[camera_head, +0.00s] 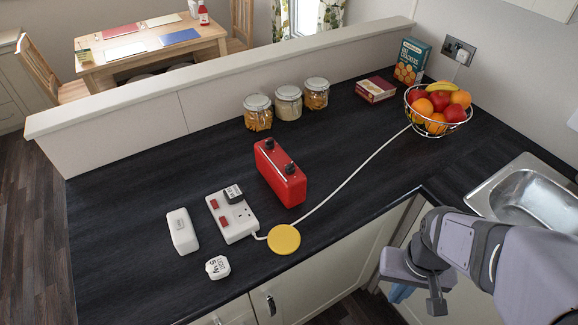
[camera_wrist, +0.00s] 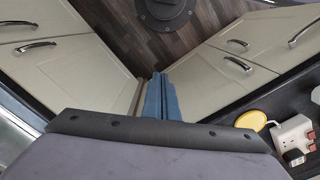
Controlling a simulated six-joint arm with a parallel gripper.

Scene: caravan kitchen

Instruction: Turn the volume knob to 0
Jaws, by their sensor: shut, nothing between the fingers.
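A red radio (camera_head: 278,173) stands on the dark counter in the head view. It has two black knobs on its top, one near the far end (camera_head: 269,144) and one near the close end (camera_head: 290,168). I cannot read any scale on them or tell which one is the volume knob. My gripper (camera_head: 400,292) is low at the right, in front of the counter edge and well away from the radio. Its blue fingers show together in the wrist view (camera_wrist: 160,98), shut and empty, over the floor and cupboard doors. The radio is not in the wrist view.
Near the radio are a white socket strip (camera_head: 232,222) with plugs, a yellow disc (camera_head: 284,239), a white box (camera_head: 182,231) and a white plug (camera_head: 217,267). Jars (camera_head: 288,102), a fruit basket (camera_head: 437,108) and boxes stand behind. A sink (camera_head: 530,194) is at right.

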